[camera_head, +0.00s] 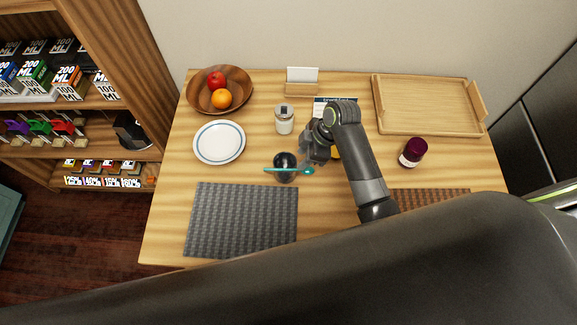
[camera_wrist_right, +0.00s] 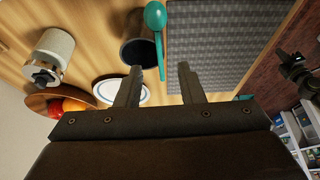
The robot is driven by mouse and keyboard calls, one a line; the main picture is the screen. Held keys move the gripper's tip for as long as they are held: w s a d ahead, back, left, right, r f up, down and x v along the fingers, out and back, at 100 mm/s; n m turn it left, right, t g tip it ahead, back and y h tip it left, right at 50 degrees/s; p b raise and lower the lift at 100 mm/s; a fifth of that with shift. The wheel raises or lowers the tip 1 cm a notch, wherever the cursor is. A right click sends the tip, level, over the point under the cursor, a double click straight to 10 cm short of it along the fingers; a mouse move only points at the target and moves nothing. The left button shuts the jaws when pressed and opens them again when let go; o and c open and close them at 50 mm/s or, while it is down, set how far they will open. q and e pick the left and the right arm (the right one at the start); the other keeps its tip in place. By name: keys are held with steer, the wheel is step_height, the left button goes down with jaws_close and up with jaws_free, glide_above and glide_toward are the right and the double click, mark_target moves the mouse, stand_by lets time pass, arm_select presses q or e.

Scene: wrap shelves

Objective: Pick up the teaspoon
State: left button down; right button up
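The teal teaspoon (camera_head: 288,170) lies across the mouth of a dark cup (camera_head: 284,160), with its bowl end to the right. In the right wrist view the teaspoon (camera_wrist_right: 156,22) has its bowl at the top, and its handle runs down between my fingertips. My right gripper (camera_wrist_right: 159,70) is open, with one finger on each side of the handle and a visible gap. In the head view its fingers are mostly hidden by the wrist. My left gripper is outside the head view; a dark gripper-like part (camera_wrist_right: 298,70) at the right wrist view's edge may be it.
A white jar (camera_head: 284,120), a plate (camera_head: 219,142) and a fruit bowl (camera_head: 243,96) stand beyond the cup. A grey mat (camera_head: 243,222) lies in front. A wooden tray (camera_head: 430,105) and a dark red jar (camera_head: 412,152) are on the right.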

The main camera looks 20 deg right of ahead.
mark_target(294, 169)
steer(key=shift+a+f, duration=0.2)
steer(key=shift+f, duration=0.35)
steer(key=p+x, duration=0.1)
steer(key=x, duration=0.2)
steer(key=shift+w+d+f+p, duration=0.1)
steer(key=shift+d+f+p, duration=0.05)
steer(key=shift+f+p, duration=0.15)
arm_select(q)
steer(key=shift+w+r, duration=0.25)
steer(key=shift+r, duration=0.25)
steer(key=shift+w+r, duration=0.25)
steer(key=shift+r, duration=0.2)
arm_select(e)
steer(key=shift+a+f, duration=0.25)
steer(key=shift+f, duration=0.4)
steer(key=shift+c, duration=0.4)
jaws_close()
